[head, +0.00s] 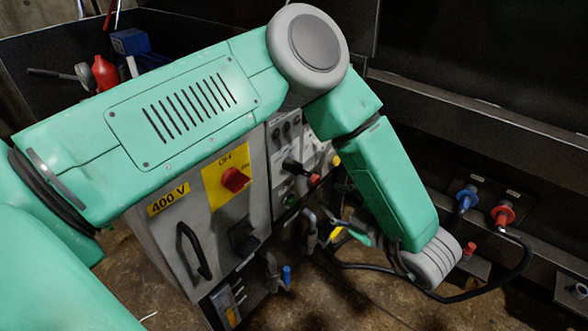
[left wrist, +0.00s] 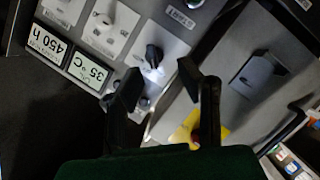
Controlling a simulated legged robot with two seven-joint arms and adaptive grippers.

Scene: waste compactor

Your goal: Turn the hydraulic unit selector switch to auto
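The grey hydraulic unit (head: 185,240) stands below my left arm in the head view. In the left wrist view, a black selector switch (left wrist: 153,56) sits on a light plate, with a small white mark on its knob. Its label is too small to read. My left gripper (left wrist: 158,88) is open and empty. Its two black fingers are apart, with the switch beyond the gap between them; I see no contact. In the head view my left forearm comes down to the right of the unit, and the fingers cannot be made out clearly. My right gripper is not in view.
A red rotary switch on a yellow plate (head: 212,188) and a black handle (head: 192,250) stick out of the unit's front. Blue (head: 466,200) and red (head: 502,215) hose couplings and a black cable lie at right. A bin with a red bottle (head: 105,72) is behind.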

